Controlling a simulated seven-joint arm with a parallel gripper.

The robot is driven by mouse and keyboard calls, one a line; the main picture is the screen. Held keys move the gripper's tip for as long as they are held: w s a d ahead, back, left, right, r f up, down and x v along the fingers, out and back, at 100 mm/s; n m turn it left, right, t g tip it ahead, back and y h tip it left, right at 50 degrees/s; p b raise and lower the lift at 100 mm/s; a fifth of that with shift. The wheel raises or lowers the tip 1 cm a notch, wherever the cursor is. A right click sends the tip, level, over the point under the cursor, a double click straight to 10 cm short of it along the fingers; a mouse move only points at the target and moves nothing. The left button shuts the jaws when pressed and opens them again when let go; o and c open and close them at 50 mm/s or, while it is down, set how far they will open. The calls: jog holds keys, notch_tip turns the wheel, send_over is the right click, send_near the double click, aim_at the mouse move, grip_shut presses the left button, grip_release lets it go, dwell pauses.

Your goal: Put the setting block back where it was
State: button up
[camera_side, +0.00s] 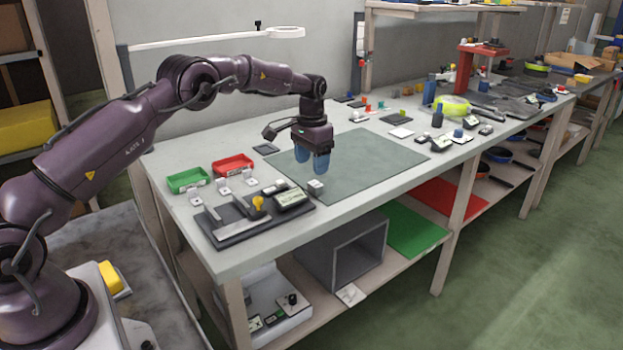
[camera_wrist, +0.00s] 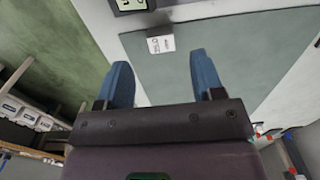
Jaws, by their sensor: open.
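A small grey block with a white printed label, which I take as the setting block (camera_side: 316,186), sits on the near left edge of the green-grey mat (camera_side: 375,165). It also shows in the wrist view (camera_wrist: 160,43), beyond and between my fingertips, with its label too small to read. My gripper (camera_side: 313,170) has two blue fingers pointing down, just above and behind the block in the side view. In the wrist view the fingers (camera_wrist: 162,68) are spread apart with nothing between them.
A dark fixture plate (camera_side: 225,240) with a yellow knob (camera_side: 258,203) and a display unit (camera_side: 292,198) stands left of the block. Green (camera_side: 188,179) and red (camera_side: 233,164) trays with small labelled pieces lie behind it. The mat's middle is clear. Several tools crowd the bench's far right.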

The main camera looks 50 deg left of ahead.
aim_at(312, 185)
notch_tip(312, 185, up, 5)
jog(key=shift+r, duration=0.2)
